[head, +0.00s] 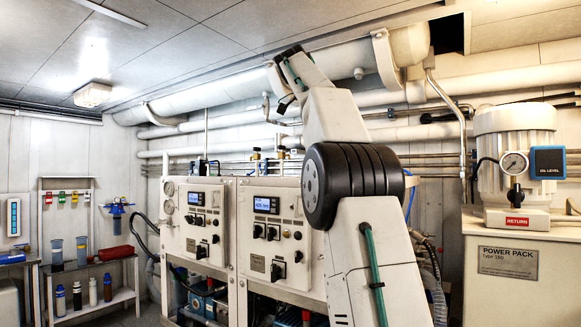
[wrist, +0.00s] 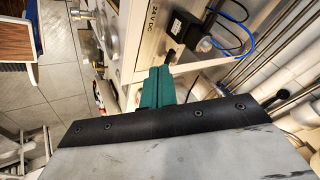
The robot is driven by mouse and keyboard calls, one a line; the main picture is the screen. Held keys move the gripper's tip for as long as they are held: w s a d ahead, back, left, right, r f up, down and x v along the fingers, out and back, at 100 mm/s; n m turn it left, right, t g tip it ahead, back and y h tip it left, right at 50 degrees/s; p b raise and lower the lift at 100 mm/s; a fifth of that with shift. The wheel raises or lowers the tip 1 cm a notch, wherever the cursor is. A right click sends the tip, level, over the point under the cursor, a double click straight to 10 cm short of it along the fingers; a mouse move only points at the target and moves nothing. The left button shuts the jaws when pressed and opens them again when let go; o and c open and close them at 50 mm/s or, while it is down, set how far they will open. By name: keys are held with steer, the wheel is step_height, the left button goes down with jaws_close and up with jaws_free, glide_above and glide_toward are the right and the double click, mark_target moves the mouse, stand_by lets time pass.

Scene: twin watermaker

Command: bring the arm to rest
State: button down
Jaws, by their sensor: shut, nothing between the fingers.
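My arm (head: 335,115) rises through the middle of the head view, bent at a large dark joint, with its upper end near the big ceiling pipe. Its far end is dark and partly hidden behind the link, so the fingers cannot be made out there. In the wrist view my gripper (wrist: 155,86) shows as green fingers pressed together beyond a black bracket. They are shut and empty, and appear apart from the panel behind them.
Two white control cabinets (head: 198,222) stand behind the arm. A large pipe (head: 220,91) runs under the ceiling. A power pack (head: 510,262) stands at right and a bottle shelf (head: 95,304) at left. The wrist view shows a black connector (wrist: 188,28) and open floor (wrist: 62,90).

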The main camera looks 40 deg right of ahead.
steer(key=shift+a, duration=0.1)
steer(key=s+a+f+n+t+y, duration=0.1)
steer(key=s+a+f+n+y, duration=0.1)
steer(key=a+f+n, duration=0.65)
steer(key=s+a+f+n+t+y, duration=0.1)
steer(key=a+f+n, duration=0.5)
steer(key=a, duration=0.6)
steer(key=s+a+f+n+y, duration=0.1)
steer(key=s+a+f+n, duration=0.3)
steer(key=f, duration=0.6)
steer(key=s+a+f+n+y, duration=0.2)
steer(key=s+a+f+n, duration=0.3)
steer(key=s+a+f, duration=0.2)
steer(key=s+a+f+n+y, duration=0.1)
steer(key=s+a+f+n, duration=0.3)
steer(key=f, duration=0.8)
steer(key=s+a, duration=0.2)
steer(key=s, duration=0.2)
steer(key=shift+s+a+f, duration=0.35)
steer(key=shift+d+n, duration=0.15)
steer(key=shift+n, duration=0.1)
